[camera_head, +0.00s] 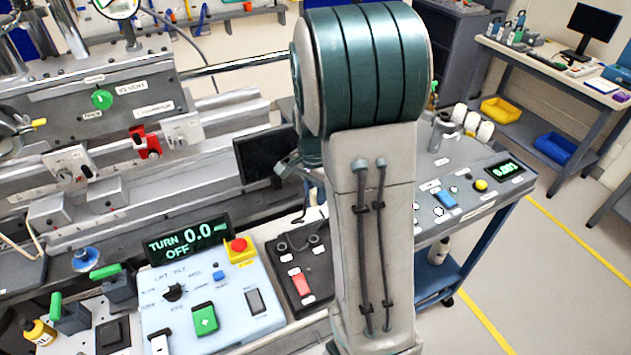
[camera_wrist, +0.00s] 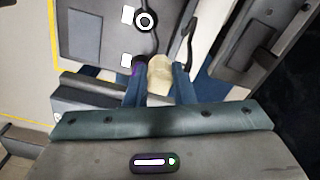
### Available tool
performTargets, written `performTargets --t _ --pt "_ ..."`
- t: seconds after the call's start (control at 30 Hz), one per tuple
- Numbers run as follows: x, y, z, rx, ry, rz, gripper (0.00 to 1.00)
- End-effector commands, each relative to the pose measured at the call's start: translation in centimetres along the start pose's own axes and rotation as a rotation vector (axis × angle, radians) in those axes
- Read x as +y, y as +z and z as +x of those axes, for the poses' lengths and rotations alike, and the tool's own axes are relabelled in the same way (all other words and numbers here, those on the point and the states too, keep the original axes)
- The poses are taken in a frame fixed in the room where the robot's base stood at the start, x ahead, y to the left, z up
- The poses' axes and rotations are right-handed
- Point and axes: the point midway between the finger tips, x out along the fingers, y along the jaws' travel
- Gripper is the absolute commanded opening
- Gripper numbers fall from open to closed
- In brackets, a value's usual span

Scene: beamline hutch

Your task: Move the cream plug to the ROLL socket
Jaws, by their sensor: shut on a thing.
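My gripper (camera_wrist: 159,88) shows in the wrist view, its two blue fingers shut on the cream plug (camera_wrist: 160,72). The plug sits between the fingertips, over or beside the edge of a dark panel (camera_wrist: 95,42); I cannot tell whether it touches. A small dark purple-tinged spot lies beside the left fingertip. The labels are too small to read, so I cannot tell which socket is ROLL. In the head view my arm hides the gripper and plug; the dark panel (camera_head: 325,264) shows left of the arm.
A pale blue control box (camera_head: 238,327) with a red emergency button (camera_head: 239,246) stands left of the dark panel. A black monitor (camera_head: 266,152) stands behind. A grey console (camera_head: 480,206) with a green readout lies right of my arm.

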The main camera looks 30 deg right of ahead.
Motion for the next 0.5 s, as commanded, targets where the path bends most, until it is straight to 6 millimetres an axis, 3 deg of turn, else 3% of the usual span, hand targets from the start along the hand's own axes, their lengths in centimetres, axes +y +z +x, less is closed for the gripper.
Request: performTargets --t 0.03,0.5 --pt "0.5 0.4 -0.8 -0.004 0.005 0.001 0.0" --pt "2.3 3.1 1.0 -0.009 -0.007 -0.012 0.0"
